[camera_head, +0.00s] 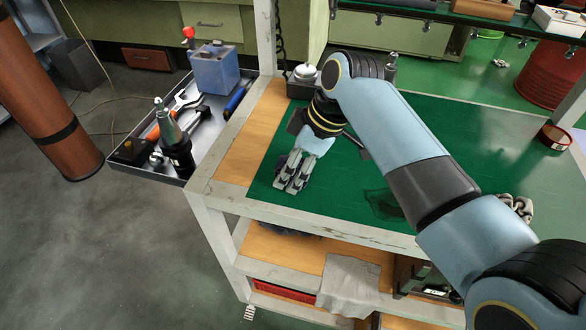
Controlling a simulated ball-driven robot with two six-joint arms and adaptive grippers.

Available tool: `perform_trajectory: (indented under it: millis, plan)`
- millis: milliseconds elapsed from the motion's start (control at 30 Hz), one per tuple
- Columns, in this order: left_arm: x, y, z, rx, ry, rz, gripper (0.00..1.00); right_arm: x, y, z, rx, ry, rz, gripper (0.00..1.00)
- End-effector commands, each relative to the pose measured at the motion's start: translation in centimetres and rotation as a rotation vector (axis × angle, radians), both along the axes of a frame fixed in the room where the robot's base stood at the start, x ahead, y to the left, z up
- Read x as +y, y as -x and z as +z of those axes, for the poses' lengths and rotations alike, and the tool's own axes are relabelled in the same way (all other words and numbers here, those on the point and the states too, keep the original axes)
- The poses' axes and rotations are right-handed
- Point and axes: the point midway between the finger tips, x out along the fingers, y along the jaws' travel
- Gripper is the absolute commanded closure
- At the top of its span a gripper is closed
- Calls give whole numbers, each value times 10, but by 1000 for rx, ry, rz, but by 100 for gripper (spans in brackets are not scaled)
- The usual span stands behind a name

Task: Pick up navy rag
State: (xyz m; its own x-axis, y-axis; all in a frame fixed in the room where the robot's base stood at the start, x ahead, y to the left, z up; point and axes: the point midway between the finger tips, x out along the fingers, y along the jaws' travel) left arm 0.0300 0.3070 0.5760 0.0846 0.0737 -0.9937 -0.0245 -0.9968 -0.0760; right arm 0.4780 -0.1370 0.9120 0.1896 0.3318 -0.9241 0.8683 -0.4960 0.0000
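My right gripper (290,186) hangs over the left part of the green mat on the cart top, pointing down and toward the front. Its two grey fingers lie close together with nothing seen between them. A dark, bluish cloth-like thing (287,230) shows in part on the shelf just under the cart top; it may be the navy rag, but the top's edge hides most of it. A light grey rag (350,284) hangs over the lower shelf's front edge. My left gripper is not in view.
A side tray (214,129) holds a blue container (215,70), tools and a metal cone-shaped holder (166,124). On the green mat (350,185) are a dark wet-looking patch (384,203), a grey chain (516,207) and a red tape roll (553,138). A cart post stands at the back.

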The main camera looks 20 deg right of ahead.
Motion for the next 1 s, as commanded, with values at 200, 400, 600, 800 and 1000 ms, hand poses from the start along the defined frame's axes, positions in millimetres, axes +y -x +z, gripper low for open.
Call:
perform_trajectory:
  millis: [200,400,600,800,1000]
  plan:
    - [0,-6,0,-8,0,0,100,0,0,0,0,0,0,68]
    - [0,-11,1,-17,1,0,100,0,0,0,0,0,0,72]
    - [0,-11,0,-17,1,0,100,0,-1,8,-3,0,-1,72]
    - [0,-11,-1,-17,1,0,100,0,-2,36,-5,0,0,72]
    - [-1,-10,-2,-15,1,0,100,-33,25,64,-4,6,-1,72]
